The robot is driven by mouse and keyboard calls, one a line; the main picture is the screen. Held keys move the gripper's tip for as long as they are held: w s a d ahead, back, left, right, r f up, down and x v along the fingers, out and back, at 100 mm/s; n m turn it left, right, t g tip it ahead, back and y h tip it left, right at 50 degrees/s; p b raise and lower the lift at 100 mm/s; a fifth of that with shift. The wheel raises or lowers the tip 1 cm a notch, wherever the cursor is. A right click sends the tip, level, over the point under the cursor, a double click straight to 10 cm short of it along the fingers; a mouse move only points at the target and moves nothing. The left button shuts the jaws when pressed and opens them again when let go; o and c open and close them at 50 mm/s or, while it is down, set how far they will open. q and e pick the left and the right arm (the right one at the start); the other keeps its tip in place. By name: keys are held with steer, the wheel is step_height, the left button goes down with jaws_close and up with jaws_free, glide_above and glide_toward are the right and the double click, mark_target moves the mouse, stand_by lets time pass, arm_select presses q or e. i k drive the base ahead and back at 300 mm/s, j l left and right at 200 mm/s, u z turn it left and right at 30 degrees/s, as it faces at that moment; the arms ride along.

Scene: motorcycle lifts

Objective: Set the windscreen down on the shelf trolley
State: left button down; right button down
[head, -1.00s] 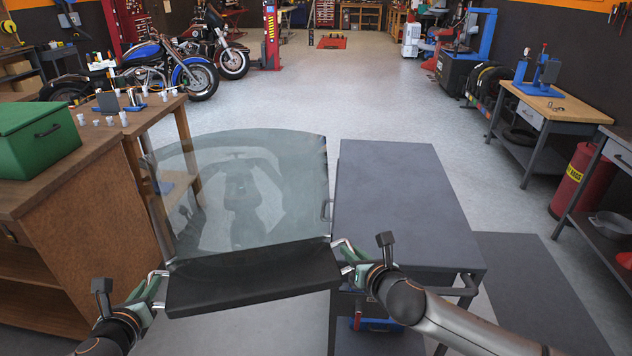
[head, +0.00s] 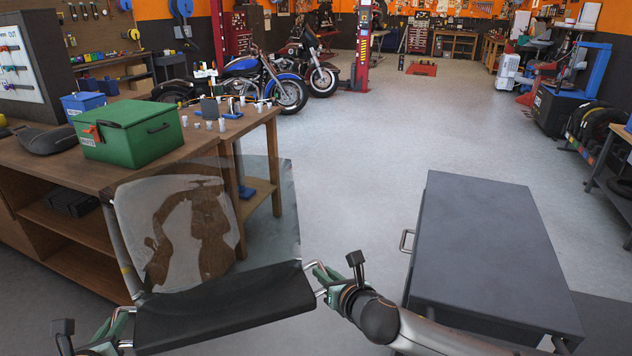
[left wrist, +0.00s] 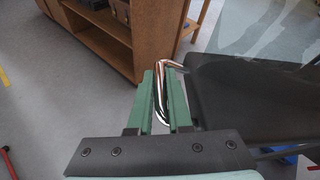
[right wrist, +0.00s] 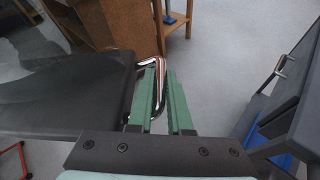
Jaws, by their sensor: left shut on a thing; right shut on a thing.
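The windscreen (head: 190,225) is a clear sheet with a black lower panel (head: 225,308) and a chrome handle at each end. Both my grippers hold it up in front of me. My left gripper (head: 122,322) is shut on the left chrome handle, which also shows in the left wrist view (left wrist: 163,95). My right gripper (head: 322,280) is shut on the right handle, also seen in the right wrist view (right wrist: 157,90). The shelf trolley (head: 490,250) stands to the right, with a bare grey top and a side handle. The windscreen is left of the trolley, apart from it.
A wooden workbench (head: 60,170) with a green box (head: 128,130) and small parts stands at the left, behind the windscreen. Motorcycles (head: 265,85) stand further back. Open floor (head: 360,170) lies between bench and trolley. A tyre rack (head: 598,140) is at the right.

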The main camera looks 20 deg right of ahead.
mark_target(487, 226)
steer(key=i+j, duration=0.15)
steer(key=i, duration=0.25)
steer(key=i+j, duration=0.15)
steer(key=i, duration=0.2)
steer(key=i+j, duration=0.15)
steer(key=i, duration=0.25)
steer(key=i+j+z, duration=0.25)
steer(key=i, duration=0.35)
steer(key=i+z, duration=0.5)
steer(key=i+l+z, duration=0.1)
steer(key=i+z, duration=0.5)
steer(key=z, duration=0.2)
steer(key=i+j+z, duration=0.1)
steer(key=i+z, duration=0.3)
steer(key=i+l+z, duration=0.1)
steer(key=z, duration=0.3)
steer(key=i+z, duration=0.55)
steer(key=z, duration=0.25)
